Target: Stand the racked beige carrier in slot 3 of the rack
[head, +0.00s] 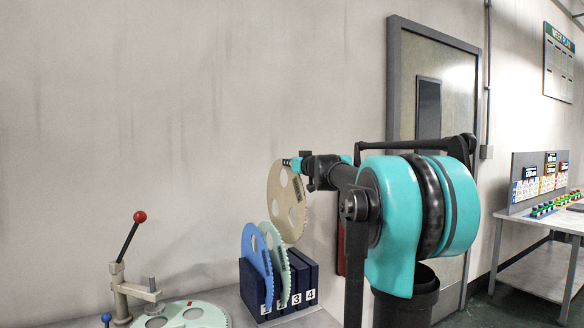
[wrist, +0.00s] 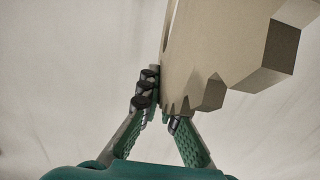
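The beige carrier (head: 286,207) is a thin toothed disc with round holes, held upright above the rack (head: 251,287). My gripper (head: 293,163) is shut on its upper rim; the wrist view shows the fingers (wrist: 161,108) at the toothed edge of the carrier (wrist: 215,50), which hides part of one finger. The dark blue rack has slots numbered 1 to 4. A blue carrier (head: 254,250) stands at slot 1 and a pale green carrier (head: 275,250) at slot 2. No carrier shows in slots 3 and 4. The beige carrier's exact alignment over the slots cannot be told.
A lapping machine with a red-knobbed lever (head: 139,217) and a pale green disc (head: 205,316) stands left of the rack. The wall (head: 150,120) is behind. A door (head: 447,80) and a side table (head: 545,222) with colored parts are at right.

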